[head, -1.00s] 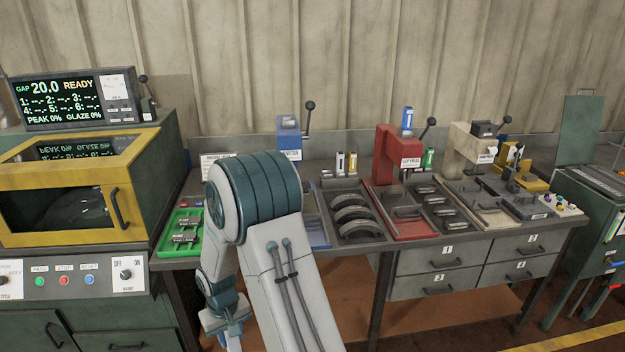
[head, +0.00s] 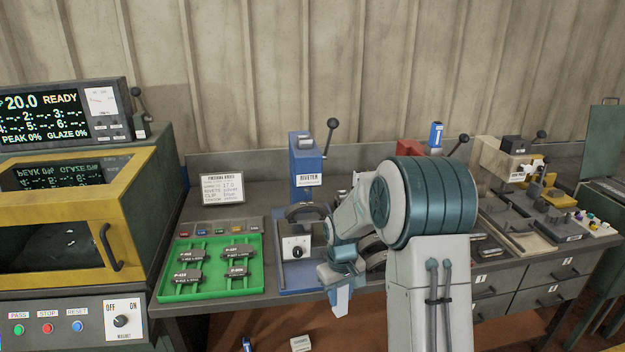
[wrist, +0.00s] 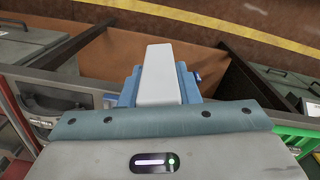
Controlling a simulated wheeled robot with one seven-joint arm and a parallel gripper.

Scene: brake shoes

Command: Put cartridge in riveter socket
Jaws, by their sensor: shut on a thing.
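The riveter (head: 308,165) is a blue press with a black-knobbed lever, standing at the back of the bench left of my arm. A dark recess with a light piece shows on its upper front; I cannot tell whether this is the socket. My gripper (head: 339,300) points down in front of the bench edge, below and right of the riveter. In the wrist view my gripper (wrist: 162,75) is shut, with a small blue piece (wrist: 197,78) showing beside the fingers. This looks like part of the held cartridge; the rest is hidden.
A green tray (head: 258,262) with several labelled pads lies left of the riveter. The yellow-framed oven (head: 75,215) is farther left. A blue cartridge (head: 437,135) stands on the red press (head: 409,147) behind my arm. A blue object (head: 247,344) and a white one (head: 300,343) show below the bench.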

